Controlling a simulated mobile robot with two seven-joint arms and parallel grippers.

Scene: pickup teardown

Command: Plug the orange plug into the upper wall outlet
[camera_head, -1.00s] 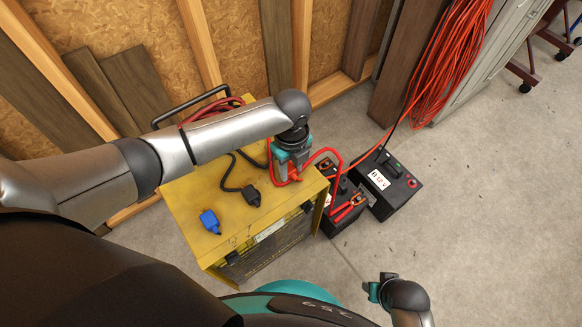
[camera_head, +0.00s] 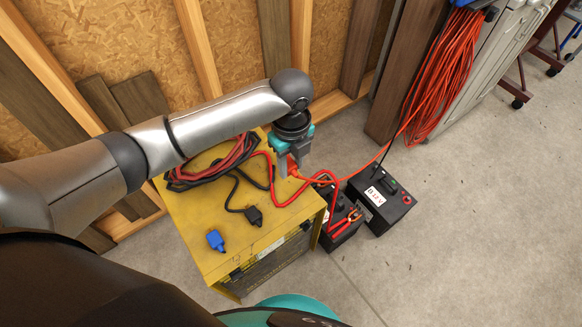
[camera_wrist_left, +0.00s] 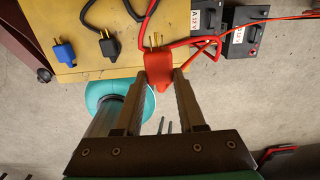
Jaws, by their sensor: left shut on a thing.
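My left gripper (camera_head: 290,168) is shut on the orange plug (camera_head: 293,164), above the far right part of the yellow cabinet's top. In the left wrist view, the orange plug (camera_wrist_left: 159,70) sits between the two fingertips (camera_wrist_left: 163,82), with its metal prongs pointing away from the gripper. A red-orange cord runs off beside it. I cannot make out a wall outlet in either view. My right gripper is not in view.
The yellow cabinet (camera_head: 205,225) carries a blue plug (camera_head: 215,240), a black plug (camera_head: 254,216) and coiled cables (camera_head: 215,165). Black batteries (camera_head: 383,202) stand on the floor to its right. A wooden-framed wall (camera_head: 240,50) rises behind.

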